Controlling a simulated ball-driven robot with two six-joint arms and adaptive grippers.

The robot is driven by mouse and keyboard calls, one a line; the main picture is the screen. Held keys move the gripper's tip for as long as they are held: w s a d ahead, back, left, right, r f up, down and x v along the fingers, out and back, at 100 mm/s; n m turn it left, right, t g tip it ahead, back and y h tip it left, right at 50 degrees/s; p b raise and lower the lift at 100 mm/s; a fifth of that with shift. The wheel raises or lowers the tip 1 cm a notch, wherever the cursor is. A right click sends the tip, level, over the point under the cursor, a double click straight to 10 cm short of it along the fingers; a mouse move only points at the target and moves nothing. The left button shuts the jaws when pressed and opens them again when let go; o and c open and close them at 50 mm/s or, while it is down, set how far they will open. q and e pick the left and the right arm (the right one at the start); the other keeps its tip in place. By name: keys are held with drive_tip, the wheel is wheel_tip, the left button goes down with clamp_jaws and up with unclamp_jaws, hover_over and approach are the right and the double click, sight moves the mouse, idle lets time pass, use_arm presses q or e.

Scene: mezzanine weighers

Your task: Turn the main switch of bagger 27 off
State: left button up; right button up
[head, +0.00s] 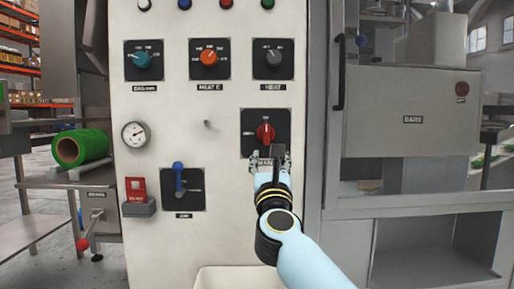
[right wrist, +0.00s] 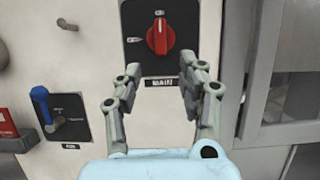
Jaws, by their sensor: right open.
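The main switch is a red rotary knob (head: 265,133) on a black plate, on the pale panel of the machine. In the right wrist view the red knob (right wrist: 160,36) stands with its pointer upright, above a label reading MAIN (right wrist: 172,83). My right gripper (head: 270,157) is just below the knob in the head view. In the right wrist view my right gripper (right wrist: 153,88) is open, its fingers apart and empty, with the knob beyond the fingertips. It does not appear to touch the knob. My left gripper is not in view.
A blue lever (head: 179,177) sits on a black plate left of my right gripper. Teal (head: 142,61), orange (head: 208,57) and grey (head: 273,58) knobs are above. A gauge (head: 134,135) and a red device (head: 137,190) are at the left. A black door handle (head: 340,86) is at the right.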

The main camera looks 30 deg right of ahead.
sight(266, 138)
drive_tip(key=x, duration=0.9)
drive_tip(key=shift+w+d, duration=0.15)
drive_tip(key=shift+w, duration=0.05)
clamp_jaws()
